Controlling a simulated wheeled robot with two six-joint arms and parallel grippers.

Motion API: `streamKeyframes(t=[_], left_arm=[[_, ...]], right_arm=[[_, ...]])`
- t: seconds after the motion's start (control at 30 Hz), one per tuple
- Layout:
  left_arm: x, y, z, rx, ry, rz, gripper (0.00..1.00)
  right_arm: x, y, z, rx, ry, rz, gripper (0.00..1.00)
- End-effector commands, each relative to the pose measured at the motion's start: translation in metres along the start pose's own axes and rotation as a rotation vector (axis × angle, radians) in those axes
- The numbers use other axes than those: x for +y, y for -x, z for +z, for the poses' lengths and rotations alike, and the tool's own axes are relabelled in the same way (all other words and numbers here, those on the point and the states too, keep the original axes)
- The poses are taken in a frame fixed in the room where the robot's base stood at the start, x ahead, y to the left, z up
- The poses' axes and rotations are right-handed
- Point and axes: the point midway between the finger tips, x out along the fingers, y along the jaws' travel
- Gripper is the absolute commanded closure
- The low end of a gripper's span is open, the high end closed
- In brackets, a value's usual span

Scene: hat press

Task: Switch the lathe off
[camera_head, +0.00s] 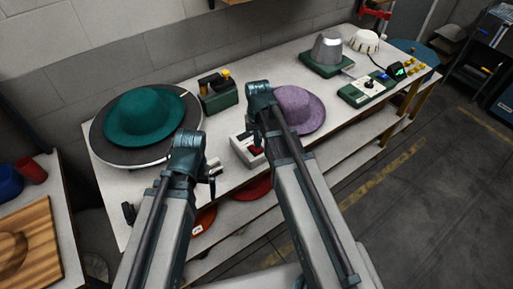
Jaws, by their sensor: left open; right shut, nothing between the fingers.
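A teal hat (143,116) sits on a dark round turntable (103,147) with a pale edge at the bench's left end, which looks like the lathe. A small white box (240,147) with a dark and red switch stands on the bench near its front edge. My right gripper (258,149) is shut and empty, pointing down at the box; my arm partly hides its switch, so contact and switch position cannot be told. My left gripper (212,178) is open and empty by the bench's front edge, left of the box.
A purple hat (298,108) lies just right of my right arm. A green box with yellow knobs (219,94) stands behind. A metal cone on a green base (327,55) and a green-white control panel (367,90) stand at the right. Red items lie on the shelf below.

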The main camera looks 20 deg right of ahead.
Motion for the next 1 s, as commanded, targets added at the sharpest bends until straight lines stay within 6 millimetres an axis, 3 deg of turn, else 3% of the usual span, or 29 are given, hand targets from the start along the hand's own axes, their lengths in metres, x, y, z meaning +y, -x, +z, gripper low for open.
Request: streamKeyframes(t=[0.67, 1.0], left_arm=[[0.001, -0.008, -0.001, 0.0, 0.0, 0.0, 0.0], [-0.001, 0.013, 0.001, 0.0, 0.0, 0.0, 0.0]], right_arm=[[0.0, -0.008, 0.0, 0.0, 0.0, 0.0, 1.0], [0.0, 0.013, 0.0, 0.0, 0.0, 0.0, 1.0]])
